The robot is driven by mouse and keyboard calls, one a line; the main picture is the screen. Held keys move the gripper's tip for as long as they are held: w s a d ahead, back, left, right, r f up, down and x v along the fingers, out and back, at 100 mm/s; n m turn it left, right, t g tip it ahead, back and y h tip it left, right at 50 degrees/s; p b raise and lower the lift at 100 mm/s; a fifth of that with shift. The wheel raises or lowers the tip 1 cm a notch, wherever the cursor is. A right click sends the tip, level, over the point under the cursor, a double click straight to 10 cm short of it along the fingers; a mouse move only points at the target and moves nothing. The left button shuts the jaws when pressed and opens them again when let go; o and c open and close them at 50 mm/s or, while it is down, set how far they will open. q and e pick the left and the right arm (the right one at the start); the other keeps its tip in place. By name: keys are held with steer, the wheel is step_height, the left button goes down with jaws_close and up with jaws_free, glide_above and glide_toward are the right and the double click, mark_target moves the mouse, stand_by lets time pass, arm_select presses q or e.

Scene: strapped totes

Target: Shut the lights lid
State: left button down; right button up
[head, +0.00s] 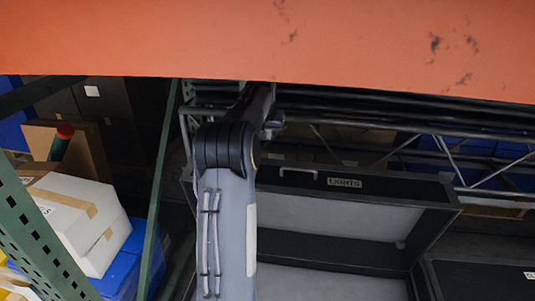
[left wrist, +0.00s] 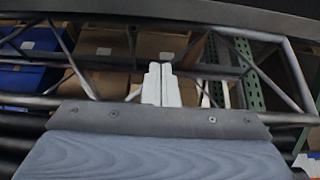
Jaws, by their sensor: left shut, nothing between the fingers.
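The lights tote is a dark case with a pale grey inside, right of centre in the head view. Its lights lid (head: 400,189) is open and raised, with a LIGHTS label (head: 345,183) and a pale handle along its top edge. My left arm reaches up the middle of the head view in front of the tote's left part. Its hand is mostly hidden near the orange beam. In the left wrist view my left gripper (left wrist: 161,75) is shut and empty, its pale fingers together before the rack. I cannot tell whether it touches the lid. My right gripper is not in view.
A large orange beam (head: 250,40) crosses the top of the head view. Green rack posts (head: 40,235) and white boxes (head: 75,215) stand at left. Another dark case (head: 480,280) sits at lower right. Dark metal trusses run behind the lid.

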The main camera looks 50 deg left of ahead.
arm_select(q)
steer(key=a+p+x, duration=0.1)
steer(key=p+x, duration=0.1)
steer(key=x, duration=0.9)
steer(key=shift+s+d, duration=1.6)
